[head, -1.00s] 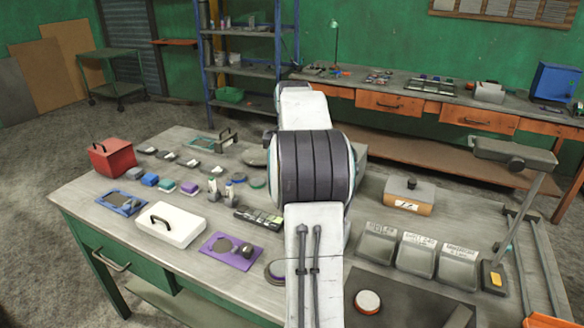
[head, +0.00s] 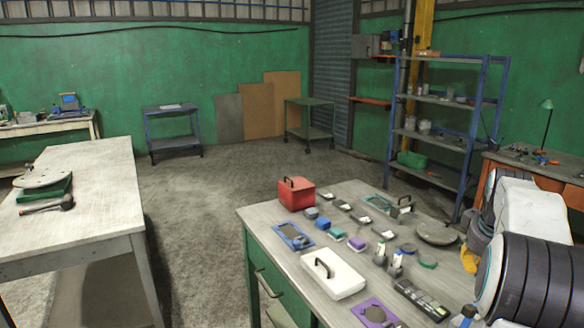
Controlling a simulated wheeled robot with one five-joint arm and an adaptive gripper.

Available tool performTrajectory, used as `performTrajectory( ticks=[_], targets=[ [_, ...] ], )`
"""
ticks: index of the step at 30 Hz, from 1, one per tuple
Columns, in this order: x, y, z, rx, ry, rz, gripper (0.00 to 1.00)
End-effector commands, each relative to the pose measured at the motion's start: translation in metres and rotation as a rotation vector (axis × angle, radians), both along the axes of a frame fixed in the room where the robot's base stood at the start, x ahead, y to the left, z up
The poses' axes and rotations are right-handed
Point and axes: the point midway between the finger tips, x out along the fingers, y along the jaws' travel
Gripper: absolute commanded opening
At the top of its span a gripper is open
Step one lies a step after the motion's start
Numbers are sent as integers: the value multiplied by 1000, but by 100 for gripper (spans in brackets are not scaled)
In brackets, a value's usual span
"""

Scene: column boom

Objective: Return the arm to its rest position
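My arm shows at the right edge of the head view, with a white link (head: 535,218) and a thick dark banded joint (head: 535,280). It reaches over the right part of the cluttered workbench (head: 262,232). I cannot make out my gripper; the far end of the arm is hidden behind its own links, so its fingers do not show. Nothing held can be seen.
The workbench carries a red box (head: 297,194), a white case (head: 333,273), a purple tray (head: 376,314) and several small parts. A pale table (head: 95,165) stands at left. Open floor (head: 200,235) lies between. A blue shelf rack (head: 440,135) stands behind.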

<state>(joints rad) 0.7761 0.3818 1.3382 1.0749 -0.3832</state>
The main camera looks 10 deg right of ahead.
Motion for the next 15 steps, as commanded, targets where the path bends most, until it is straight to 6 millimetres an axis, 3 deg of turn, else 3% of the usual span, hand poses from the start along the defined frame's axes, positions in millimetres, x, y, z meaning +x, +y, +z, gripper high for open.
performTrajectory(
  ticks=[3,8,11,15],
  targets=[
    [-16,16,-38,82,38,-101,0],
    [-49,50,-69,165,81,-225,0],
    [-70,85,-80,202,107,-269,0],
    [-99,147,-88,230,141,-254,0]
  ],
)
